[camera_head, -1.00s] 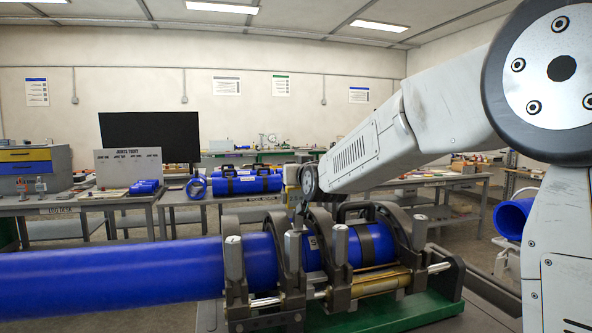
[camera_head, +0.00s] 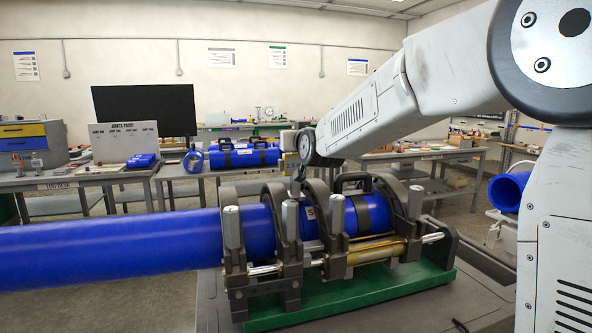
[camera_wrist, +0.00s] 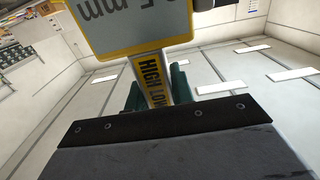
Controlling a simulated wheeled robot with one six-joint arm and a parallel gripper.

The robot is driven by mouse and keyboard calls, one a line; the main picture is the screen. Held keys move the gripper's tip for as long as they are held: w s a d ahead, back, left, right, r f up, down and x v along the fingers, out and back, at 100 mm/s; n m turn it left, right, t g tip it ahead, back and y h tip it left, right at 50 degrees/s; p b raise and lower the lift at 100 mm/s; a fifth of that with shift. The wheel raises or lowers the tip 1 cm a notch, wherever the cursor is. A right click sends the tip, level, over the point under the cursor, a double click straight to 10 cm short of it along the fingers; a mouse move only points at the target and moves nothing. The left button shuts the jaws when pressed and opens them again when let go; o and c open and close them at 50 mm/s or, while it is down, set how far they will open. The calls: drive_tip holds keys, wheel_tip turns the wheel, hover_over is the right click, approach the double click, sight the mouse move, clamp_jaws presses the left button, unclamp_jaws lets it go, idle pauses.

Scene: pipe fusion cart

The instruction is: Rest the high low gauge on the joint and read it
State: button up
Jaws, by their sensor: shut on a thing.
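The high low gauge (camera_wrist: 135,45) fills the top of the wrist view. It has a pale plate with a yellow border and a yellow stem lettered "HIGH LOW". The plate shows "mm" upside down; its number is cut off by the frame edge, so I cannot read it in full. My gripper (camera_wrist: 157,92) is shut on the stem, between greenish fingers. In the head view my gripper (camera_head: 298,187) is over the middle clamps of the fusion machine, close above the blue pipe (camera_head: 120,246). The joint is hidden by clamps, and I cannot tell whether the gauge touches it.
The fusion machine has dark clamp rings (camera_head: 320,215) and upright silver posts on a green base (camera_head: 360,298). Benches with blue pipe pieces (camera_head: 245,157), a dark screen (camera_head: 145,110) and a grey sign stand behind. Another blue pipe (camera_head: 508,190) is at the right.

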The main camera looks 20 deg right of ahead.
wheel_tip(320, 180, up, 6)
idle(0.7)
idle(1.3)
